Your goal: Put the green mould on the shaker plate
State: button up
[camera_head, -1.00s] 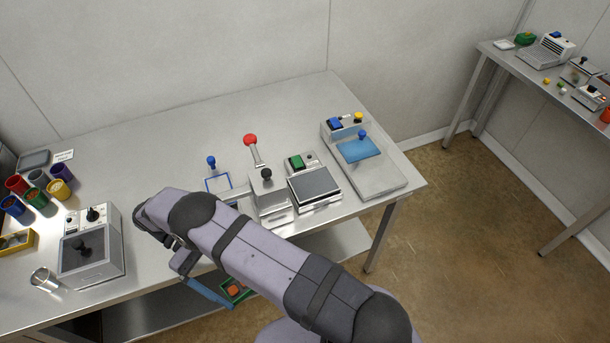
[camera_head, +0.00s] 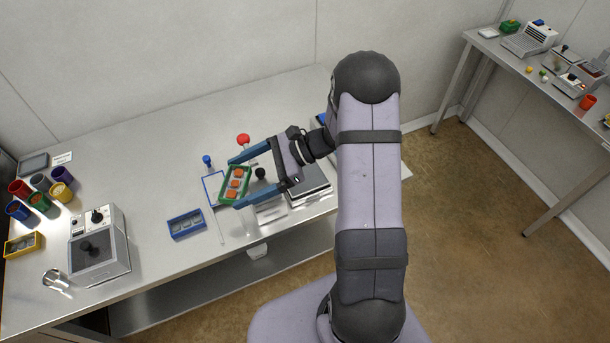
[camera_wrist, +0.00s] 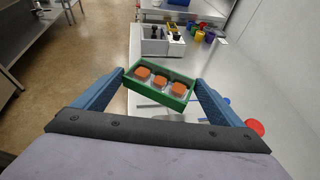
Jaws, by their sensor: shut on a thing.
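The green mould (camera_head: 247,184) is a small green frame with several orange-filled cavities. My gripper (camera_head: 238,183) is shut on it, one blue finger at each end, and holds it above the right half of the table. In the wrist view the mould (camera_wrist: 131,80) sits across the fingertips, slightly tilted in the picture, its orange contents facing the camera. A low device with a dark grey flat plate (camera_head: 312,196), probably the shaker plate, is behind my gripper and partly hidden by it. The blue-plated device farther right is almost wholly covered by my arm.
A red-knobbed lever (camera_head: 243,140) and a black-knobbed device (camera_head: 260,173) stand close to the mould. A blue mould (camera_head: 187,225) lies at the front edge, near a blue outline (camera_head: 210,188). A grey machine (camera_head: 98,250) and several coloured cups are left. The table's back middle is clear.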

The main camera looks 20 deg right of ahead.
jog(key=w+d+m+t+h, duration=0.1)
jog(key=d+m+t, duration=0.1)
jog(key=d, duration=0.1)
jog(key=w+d+m+t+h, duration=0.1)
jog(key=d+t, duration=0.1)
jog(key=d, duration=0.1)
jog(key=w+d+m+t+b, duration=0.1)
jog(key=d+m, duration=0.1)
jog(key=d, duration=0.1)
jog(key=shift+w+d+m+t+h, duration=0.1)
jog(key=shift+w+m+t+h, duration=0.05)
jog(key=shift+m+t+h, duration=0.2)
jog(key=d+m+t+h, duration=0.3)
jog(key=d, duration=0.3)
jog(key=m+t+h+b, duration=0.1)
jog(key=m+h+b, duration=0.2)
jog(key=b, duration=0.1)
send_over(309, 182)
notch_tip(309, 182, down, 5)
jog(key=shift+y, duration=0.25)
jog(key=shift+f+p, duration=0.75)
jog(key=shift+f, duration=4.2)
jog(key=shift+f, duration=0.2)
jog(key=o, duration=0.9)
jog(key=shift+r, duration=0.1)
jog(key=shift+o, duration=0.2)
